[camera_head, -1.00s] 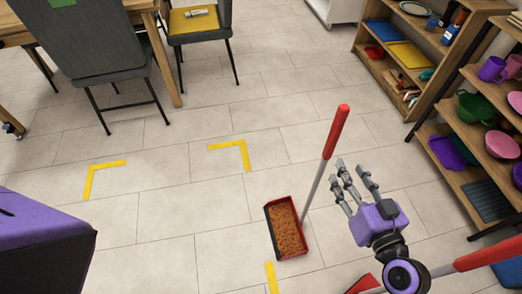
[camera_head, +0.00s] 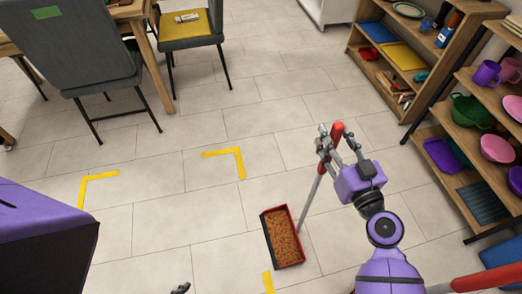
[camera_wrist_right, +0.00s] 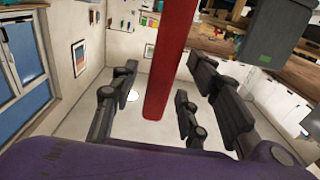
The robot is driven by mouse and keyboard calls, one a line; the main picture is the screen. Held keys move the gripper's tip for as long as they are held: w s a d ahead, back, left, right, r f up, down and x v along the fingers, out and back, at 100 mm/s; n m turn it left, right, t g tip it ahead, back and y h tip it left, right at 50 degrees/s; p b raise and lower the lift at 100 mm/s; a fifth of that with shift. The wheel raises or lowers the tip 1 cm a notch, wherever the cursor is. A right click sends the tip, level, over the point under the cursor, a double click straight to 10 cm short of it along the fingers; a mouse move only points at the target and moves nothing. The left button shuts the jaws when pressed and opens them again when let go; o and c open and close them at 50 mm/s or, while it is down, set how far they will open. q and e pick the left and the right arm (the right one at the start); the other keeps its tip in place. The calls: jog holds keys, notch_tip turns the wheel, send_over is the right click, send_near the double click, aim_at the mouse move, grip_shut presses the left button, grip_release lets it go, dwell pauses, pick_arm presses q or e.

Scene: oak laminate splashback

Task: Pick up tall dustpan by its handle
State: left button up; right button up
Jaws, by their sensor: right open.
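The tall dustpan stands on the floor, its red and black pan (camera_head: 268,240) holding brown crumbs. Its grey pole rises, tilted right, to a red handle (camera_head: 337,132). My right gripper (camera_head: 333,138) is at that handle in the head view, its fingers overlapping the red grip. In the right wrist view the red handle (camera_wrist_right: 170,60) runs between the spread fingers of the right gripper (camera_wrist_right: 160,105), with gaps visible on both sides. A small dark tip at the bottom edge (camera_head: 181,288) may belong to my left gripper; the rest of it is out of frame.
Another red handle (camera_head: 487,279) lies at the lower right, partly behind my arm. Wooden shelves (camera_head: 462,110) with bowls and mugs stand at the right. Chairs (camera_head: 85,55) and a table are at the upper left. Yellow floor marks (camera_head: 240,160) lie on open tiles.

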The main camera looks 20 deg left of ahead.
jog(key=shift+w+a+f, duration=0.1)
jog(key=shift+w+a, duration=0.05)
jog(key=shift+w, duration=0.05)
grip_shut()
dwell(0.3)
